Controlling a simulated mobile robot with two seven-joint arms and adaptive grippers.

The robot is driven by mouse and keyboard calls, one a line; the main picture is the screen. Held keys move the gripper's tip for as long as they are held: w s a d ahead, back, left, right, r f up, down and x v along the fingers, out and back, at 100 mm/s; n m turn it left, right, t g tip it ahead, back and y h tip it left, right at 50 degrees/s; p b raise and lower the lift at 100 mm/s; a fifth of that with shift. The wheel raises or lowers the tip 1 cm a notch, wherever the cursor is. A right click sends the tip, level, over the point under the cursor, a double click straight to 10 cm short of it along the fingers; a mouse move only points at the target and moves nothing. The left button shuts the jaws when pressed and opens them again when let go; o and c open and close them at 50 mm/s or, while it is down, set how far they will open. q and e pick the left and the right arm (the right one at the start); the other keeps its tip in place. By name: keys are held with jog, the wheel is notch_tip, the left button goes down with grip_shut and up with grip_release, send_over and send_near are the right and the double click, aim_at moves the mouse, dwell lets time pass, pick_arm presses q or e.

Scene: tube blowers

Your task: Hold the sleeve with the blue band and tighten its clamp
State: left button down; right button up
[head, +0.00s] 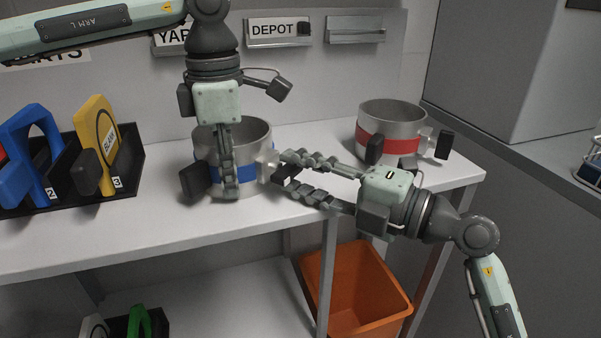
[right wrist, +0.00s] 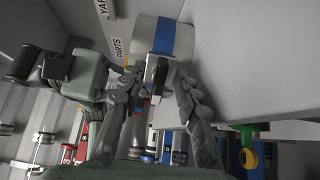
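The grey metal sleeve with the blue band (head: 255,138) stands upright on the white shelf, partly covered by my left gripper. It has a black knob (head: 194,182) at its left front and a light clamp block (head: 267,163) with a dark lever (head: 287,172) at its right. My left gripper (head: 229,192) points down at the sleeve's front; its fingers overlap, so its opening and grasp are unclear. My right gripper (head: 298,180) is open, its fingers on either side of the lever. The lever (right wrist: 157,76) also shows between the fingers in the right wrist view.
A sleeve with a red band (head: 388,146) stands at the back right. A black rack (head: 128,165) with blue and yellow items is at the left. An orange bin (head: 360,290) stands below the shelf. Clear shelf lies in front of the blue-banded sleeve.

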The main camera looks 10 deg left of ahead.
jog(key=v, duration=1.2)
pick_arm(q)
jog(key=c, duration=1.6)
grip_release()
jog(key=shift+c, duration=0.2)
jog(key=shift+r, duration=0.1)
